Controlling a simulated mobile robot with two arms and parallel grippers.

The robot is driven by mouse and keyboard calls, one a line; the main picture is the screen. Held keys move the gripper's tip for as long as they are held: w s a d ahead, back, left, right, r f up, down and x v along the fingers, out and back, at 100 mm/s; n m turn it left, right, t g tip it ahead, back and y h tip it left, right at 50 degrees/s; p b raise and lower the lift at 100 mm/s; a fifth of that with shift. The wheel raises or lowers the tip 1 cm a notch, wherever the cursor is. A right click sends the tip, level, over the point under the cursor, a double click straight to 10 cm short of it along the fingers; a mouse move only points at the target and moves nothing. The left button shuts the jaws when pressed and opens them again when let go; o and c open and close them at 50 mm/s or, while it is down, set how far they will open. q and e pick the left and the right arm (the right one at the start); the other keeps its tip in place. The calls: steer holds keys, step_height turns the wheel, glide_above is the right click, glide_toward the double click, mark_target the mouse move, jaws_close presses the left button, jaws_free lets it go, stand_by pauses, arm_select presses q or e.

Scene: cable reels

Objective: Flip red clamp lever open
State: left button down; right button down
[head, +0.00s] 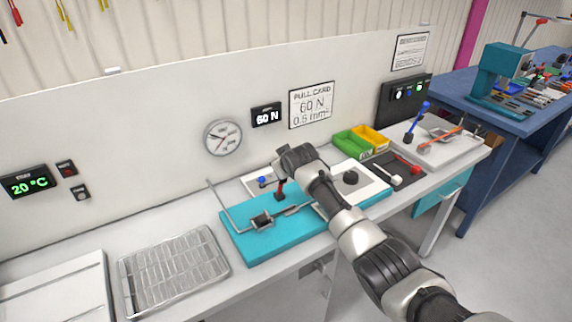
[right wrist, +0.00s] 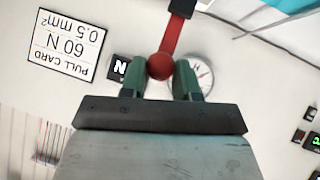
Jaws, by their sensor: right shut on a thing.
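The red clamp lever (head: 281,186) stands on the teal fixture plate (head: 240,245) in the head view, rising from a dark clamp. In the right wrist view the red lever (right wrist: 172,35) runs from a dark block (right wrist: 183,7) to a round red knob. My right gripper (right wrist: 159,80) has its green fingertips on either side of that knob and is shut on it. In the head view my right gripper (head: 283,174) is at the lever's top and partly hides it. My left gripper is not in view.
A bent metal rod and a small dark block (head: 262,221) are on the plate. A wire rack (head: 173,270) lies to the left. Green and yellow bins (head: 352,144) stand behind at the right. A white fixture (head: 430,147) with a blue lever is farther right.

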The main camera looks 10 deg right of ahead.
steer(key=shift+w+r, duration=0.2)
steer(key=shift+r, duration=0.5)
steer(key=c, duration=1.2)
jaws_free()
steer(key=shift+a, duration=0.1)
steer(key=shift+o, duration=1.1)
steer(key=shift+w+f, duration=0.15)
steer(key=shift+o, duration=0.8)
steer(key=shift+w+a+f, duration=0.15)
steer(key=shift+w+f, duration=0.1)
steer(key=shift+f, duration=0.1)
steer(key=shift+s+r, duration=0.25)
steer(key=shift+s, duration=0.3)
steer(key=b+v, duration=0.1)
steer(key=v, duration=0.8)
steer(key=shift+s+r, duration=0.25)
